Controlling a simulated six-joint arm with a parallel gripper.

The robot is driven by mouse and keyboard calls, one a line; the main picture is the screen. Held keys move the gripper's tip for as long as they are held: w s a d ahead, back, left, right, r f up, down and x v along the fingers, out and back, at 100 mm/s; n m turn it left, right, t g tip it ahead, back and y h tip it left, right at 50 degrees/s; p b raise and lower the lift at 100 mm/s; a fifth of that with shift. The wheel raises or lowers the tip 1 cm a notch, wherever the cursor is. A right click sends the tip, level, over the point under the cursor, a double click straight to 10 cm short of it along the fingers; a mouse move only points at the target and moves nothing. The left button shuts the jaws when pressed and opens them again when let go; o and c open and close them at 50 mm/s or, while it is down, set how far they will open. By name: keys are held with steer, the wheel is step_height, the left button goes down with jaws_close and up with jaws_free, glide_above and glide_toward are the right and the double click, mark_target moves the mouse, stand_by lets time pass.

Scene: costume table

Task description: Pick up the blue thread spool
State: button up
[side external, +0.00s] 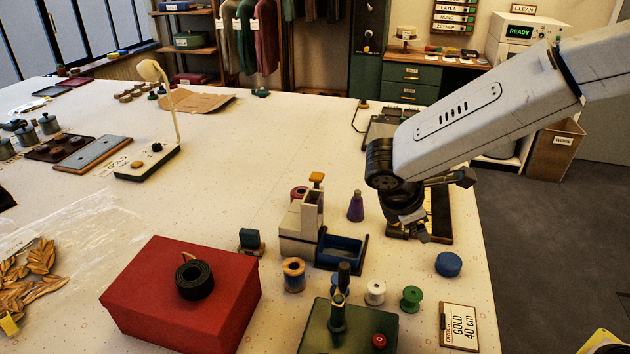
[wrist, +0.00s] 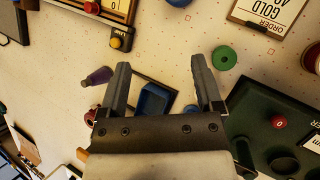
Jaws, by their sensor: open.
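The blue thread spool (side external: 340,284) stands on the table in the side external view, partly hidden behind the black handle of a green device. In the wrist view a small blue patch (wrist: 190,110) at the base of the right finger may be this spool; most of it is covered. My gripper (side external: 418,232) hangs above the table to the right of and behind the spools, apart from them. In the wrist view my gripper (wrist: 160,66) is open, with nothing held between its fingers.
A white spool (side external: 375,292) and a green spool (side external: 411,299) stand right of the blue one. The green device (side external: 320,335) is in front. A blue tray (side external: 341,250), purple cone (side external: 355,207) and round blue item (side external: 448,264) are nearby. A red box (side external: 180,300) stands left.

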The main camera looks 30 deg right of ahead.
steer(key=w+a+n+t+h, duration=0.2)
steer(key=w+a+n+h, duration=0.15)
steer(key=a+n, duration=0.2)
steer(key=n+t+h, duration=0.4)
steer(key=n+t, duration=0.4)
steer(key=t, duration=0.1)
glide_above(293, 278)
steer(key=v, duration=0.4)
step_height(293, 278, down, 3)
steer(key=shift+f+m+y, duration=0.25)
steer(key=shift+f+m, duration=0.1)
steer(key=shift+f, duration=0.25)
steer(key=shift+f, duration=0.1)
step_height(293, 278, down, 7)
steer(key=shift+f, duration=0.2)
steer(key=shift+d+f, duration=0.1)
steer(key=shift+f, duration=0.15)
steer(key=shift+w+d+r, duration=0.1)
steer(key=shift+w+d, duration=0.3)
